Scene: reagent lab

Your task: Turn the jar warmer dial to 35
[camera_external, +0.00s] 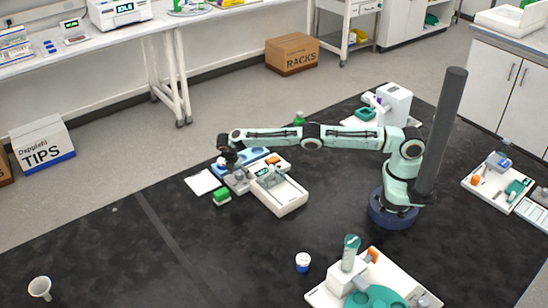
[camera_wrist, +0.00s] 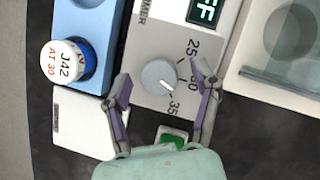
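The jar warmer (camera_wrist: 150,25) fills the middle of the wrist view; it also shows in the external view (camera_external: 238,185) under my gripper. Its round grey dial (camera_wrist: 158,77) has a scale with 25, 30 and 35 to its right. A pale mark on the dial seems to point toward the lower right; the exact value is hard to read. The display (camera_wrist: 205,10) shows part of a word ending in FF. My gripper (camera_wrist: 161,71) is open, one finger on each side of the dial with gaps visible. In the external view my gripper (camera_external: 228,160) is above the warmer.
A blue jar with a white lid (camera_wrist: 62,62) labelled J42 AT 30 sits in a blue block left of the dial. A green item (camera_wrist: 173,135) is below the dial. A pale device with a glassy cover (camera_wrist: 280,75) stands close on the right.

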